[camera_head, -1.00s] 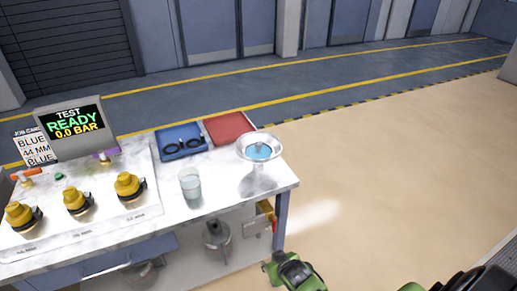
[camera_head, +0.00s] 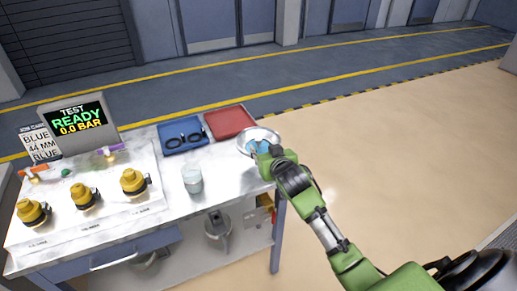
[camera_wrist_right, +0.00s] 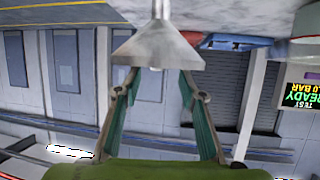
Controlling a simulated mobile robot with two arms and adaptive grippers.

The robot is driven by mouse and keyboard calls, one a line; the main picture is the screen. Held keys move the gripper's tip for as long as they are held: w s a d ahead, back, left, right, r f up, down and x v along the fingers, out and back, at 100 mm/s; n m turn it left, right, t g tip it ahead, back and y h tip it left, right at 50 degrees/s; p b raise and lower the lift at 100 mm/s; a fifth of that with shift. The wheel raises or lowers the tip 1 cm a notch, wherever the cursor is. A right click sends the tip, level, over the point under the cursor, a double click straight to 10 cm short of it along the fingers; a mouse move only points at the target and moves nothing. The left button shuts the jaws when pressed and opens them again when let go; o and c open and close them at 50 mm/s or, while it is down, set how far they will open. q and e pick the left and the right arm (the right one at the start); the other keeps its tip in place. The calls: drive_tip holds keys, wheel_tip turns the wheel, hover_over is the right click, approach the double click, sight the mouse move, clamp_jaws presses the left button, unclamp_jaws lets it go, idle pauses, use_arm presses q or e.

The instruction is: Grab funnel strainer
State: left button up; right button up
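My left gripper is not in view.
On the bench (camera_head: 150,225) are a clear cup (camera_head: 192,180), a blue tray (camera_head: 170,139) with dark rings, a red tray (camera_head: 230,121) and several yellow-capped fittings (camera_head: 83,196). A test screen (camera_head: 78,120) stands at the left. Floor right of the bench is clear.

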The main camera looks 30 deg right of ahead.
sight(260, 143)
drive_tip(key=shift+x, duration=1.45)
drive_tip(key=shift+w+d+p, duration=0.15)
drive_tip(key=shift+w+p, duration=0.2)
drive_tip(key=shift+w, duration=0.1)
drive_tip(key=shift+p+x, duration=0.4)
drive_tip(key=shift+x, duration=1.75)
drive_tip(key=shift+s+d+f, duration=0.1)
drive_tip(key=shift+f, duration=0.05)
clamp_jaws()
